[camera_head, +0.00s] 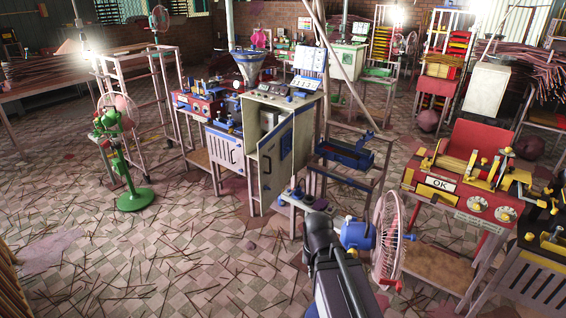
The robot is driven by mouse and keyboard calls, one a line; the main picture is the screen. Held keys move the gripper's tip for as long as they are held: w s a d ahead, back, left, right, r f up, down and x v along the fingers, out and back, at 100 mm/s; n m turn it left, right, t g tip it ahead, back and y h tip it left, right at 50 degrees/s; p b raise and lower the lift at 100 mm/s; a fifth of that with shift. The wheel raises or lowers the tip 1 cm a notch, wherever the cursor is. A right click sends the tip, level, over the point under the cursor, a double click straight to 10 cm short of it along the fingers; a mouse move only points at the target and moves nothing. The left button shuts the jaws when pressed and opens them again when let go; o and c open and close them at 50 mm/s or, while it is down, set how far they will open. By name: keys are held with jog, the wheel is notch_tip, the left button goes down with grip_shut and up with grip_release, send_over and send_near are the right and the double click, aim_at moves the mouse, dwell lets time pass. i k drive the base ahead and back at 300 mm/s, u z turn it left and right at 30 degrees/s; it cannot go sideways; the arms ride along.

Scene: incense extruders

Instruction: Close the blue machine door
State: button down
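The blue machine (222,143) stands near the middle, with a metal funnel on top and blue fittings along its front. Its tall grey cabinet door (285,150) appears to stand open, swung out toward me. The door has a small handle on its face and a blue patch near its upper part. A dark gap into the cabinet (267,120) shows beside the door's upper edge. I cannot make out my gripper's fingers.
A green-based fan (134,198) stands on the left and a white-caged fan (388,240) beside my arm. A red machine (470,170) stands on the right. A low bench with small blue parts stands just beyond my arm. Tiled floor strewn with sticks is open at front left.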

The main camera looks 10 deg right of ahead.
aim_at(275, 173)
jog(key=u, duration=0.05)
jog(key=i, duration=1)
